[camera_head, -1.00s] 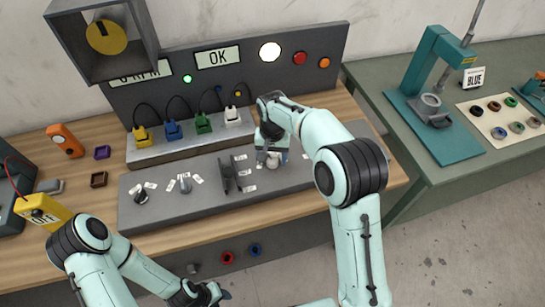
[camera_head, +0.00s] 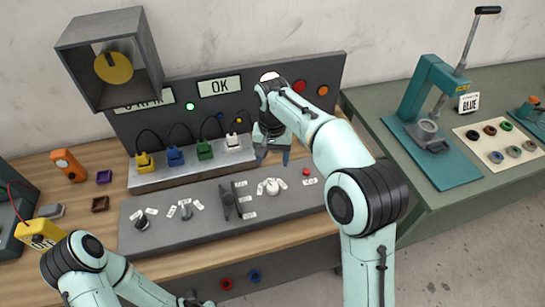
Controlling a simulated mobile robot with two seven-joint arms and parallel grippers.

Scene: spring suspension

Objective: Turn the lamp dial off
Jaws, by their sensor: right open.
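A row of dials sits on the grey sloped panel (camera_head: 160,240): a black knob (camera_head: 142,222), a grey knob (camera_head: 185,209), a large dark lever-like dial (camera_head: 228,203) and a white knob (camera_head: 272,187). White labels surround them, too small to read, so I cannot tell by text which is the lamp dial. My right gripper (camera_head: 273,158) is open and empty, above and behind the white knob, apart from it. My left gripper (camera_head: 195,302) is mostly cut off at the bottom edge.
Coloured plugs, such as the yellow plug (camera_head: 145,162), stand on a ledge behind the dials. A red button (camera_head: 306,171) is right of the white knob. A yellow box (camera_head: 38,234) stands at the left. A teal press (camera_head: 425,120) stands on the right table.

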